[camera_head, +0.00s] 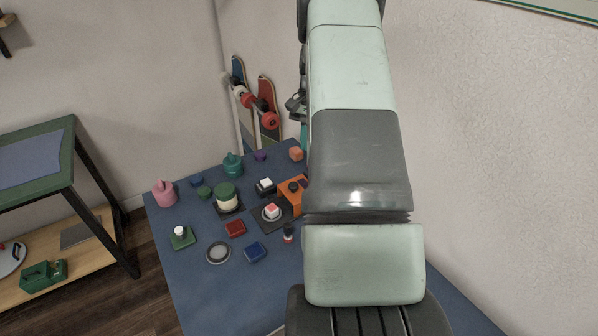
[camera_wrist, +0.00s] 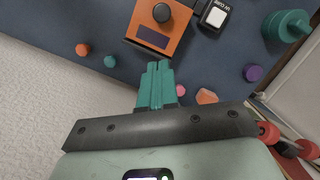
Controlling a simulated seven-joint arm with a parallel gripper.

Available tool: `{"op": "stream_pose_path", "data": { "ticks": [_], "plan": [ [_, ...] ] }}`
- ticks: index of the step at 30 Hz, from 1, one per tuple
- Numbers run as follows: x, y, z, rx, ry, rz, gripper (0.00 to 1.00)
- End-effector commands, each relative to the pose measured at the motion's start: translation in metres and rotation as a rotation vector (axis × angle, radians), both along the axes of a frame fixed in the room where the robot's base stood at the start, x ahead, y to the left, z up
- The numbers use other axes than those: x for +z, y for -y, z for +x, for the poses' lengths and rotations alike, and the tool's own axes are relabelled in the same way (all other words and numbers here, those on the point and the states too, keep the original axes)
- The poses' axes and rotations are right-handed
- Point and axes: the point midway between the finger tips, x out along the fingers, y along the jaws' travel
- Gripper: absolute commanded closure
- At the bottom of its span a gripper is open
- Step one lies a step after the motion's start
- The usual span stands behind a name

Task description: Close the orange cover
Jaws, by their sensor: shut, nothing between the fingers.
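The orange cover (camera_wrist: 178,40) is the top of a box on the blue table in the wrist view. It has a dark round knob (camera_wrist: 161,13) and a dark purple panel (camera_wrist: 153,37). My gripper (camera_wrist: 158,68) has teal fingers held together, empty, just beside the cover's near edge; I cannot tell if they touch it. How far the cover stands open cannot be told.
A black block with a white button (camera_wrist: 214,16) stands right of the cover. A teal stacked piece (camera_wrist: 288,25), a purple piece (camera_wrist: 252,73) and small orange and pink pieces lie around. Several coloured blocks and buttons crowd the blue table (camera_head: 190,290). Skateboards (camera_head: 266,110) lean behind.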

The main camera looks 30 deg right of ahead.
Motion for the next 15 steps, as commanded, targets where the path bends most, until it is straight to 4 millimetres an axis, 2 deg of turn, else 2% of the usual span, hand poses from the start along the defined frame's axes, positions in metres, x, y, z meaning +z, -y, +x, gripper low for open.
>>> {"op": "stream_pose_path", "data": {
  "ticks": [1, 3, 8, 11, 15],
  "plan": [
    [0.005, 0.011, 0.006, -0.041, -0.008, 0.014, 1.00],
    [0.012, 0.019, 0.011, -0.082, -0.019, 0.032, 1.00],
    [0.019, 0.027, 0.015, -0.126, -0.034, 0.055, 1.00],
    [0.014, 0.026, 0.014, -0.129, -0.037, 0.058, 1.00],
    [-0.006, 0.020, 0.011, -0.128, -0.038, 0.058, 1.00]
  ]
}}
